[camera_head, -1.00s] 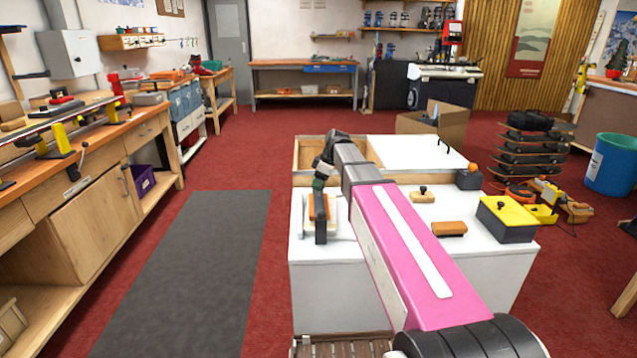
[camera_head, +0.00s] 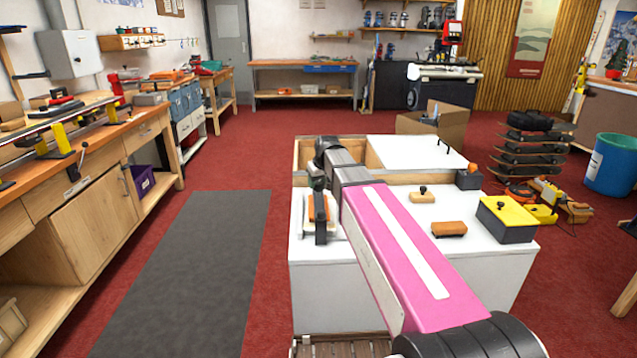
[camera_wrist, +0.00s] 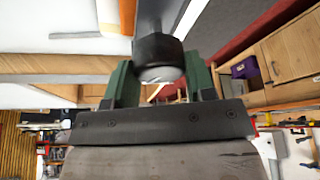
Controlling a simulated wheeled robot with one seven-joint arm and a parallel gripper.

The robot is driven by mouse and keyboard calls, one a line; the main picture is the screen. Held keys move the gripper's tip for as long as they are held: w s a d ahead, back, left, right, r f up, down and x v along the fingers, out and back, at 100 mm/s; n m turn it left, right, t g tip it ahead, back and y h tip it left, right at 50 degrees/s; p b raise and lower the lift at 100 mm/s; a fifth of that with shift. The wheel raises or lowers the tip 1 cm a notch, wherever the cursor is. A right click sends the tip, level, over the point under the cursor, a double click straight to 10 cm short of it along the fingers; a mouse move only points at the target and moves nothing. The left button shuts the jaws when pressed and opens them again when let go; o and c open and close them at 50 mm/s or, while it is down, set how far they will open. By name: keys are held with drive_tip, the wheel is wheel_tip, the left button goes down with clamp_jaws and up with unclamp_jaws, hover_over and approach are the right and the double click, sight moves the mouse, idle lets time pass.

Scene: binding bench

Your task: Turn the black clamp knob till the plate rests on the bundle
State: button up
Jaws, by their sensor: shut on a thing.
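The black clamp knob (camera_wrist: 158,58) shows in the wrist view, between the two green fingers of my gripper (camera_wrist: 160,84). The fingers are shut on its sides. A grey clamp bar (camera_wrist: 156,14) runs behind the knob. In the head view, the dark clamp frame (camera_head: 321,232) stands at the left of the white bench top, with an orange block (camera_head: 329,208), perhaps part of the bundle, beside it. My gripper (camera_head: 317,184) is above the frame, small and partly hidden by my arm. The plate and any gap to the bundle cannot be made out.
The white bench (camera_head: 345,275) also holds an orange-brown brush-like block (camera_head: 449,229), a small knobbed wooden block (camera_head: 422,197) and a yellow-topped box (camera_head: 507,218). An open wooden compartment (camera_head: 305,155) lies behind. The grey floor mat (camera_head: 190,270) at left is clear.

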drive_tip(key=m+h, duration=0.1)
drive_tip(key=m, duration=0.2)
drive_tip(key=m+h, duration=0.1)
drive_tip(key=m, duration=0.2)
drive_tip(key=shift+w+t+h, duration=0.1)
drive_tip(key=shift+t+h, duration=0.2)
drive_tip(key=m+h, duration=0.1)
drive_tip(key=m, duration=0.2)
drive_tip(key=m+g+h, duration=0.1)
drive_tip(key=m, duration=0.2)
drive_tip(key=shift+m, duration=0.3)
drive_tip(key=o, duration=0.9)
drive_tip(key=shift+r, duration=0.1)
drive_tip(key=v, duration=1)
drive_tip(key=shift+a+r, duration=0.15)
drive_tip(key=shift+r, duration=0.2)
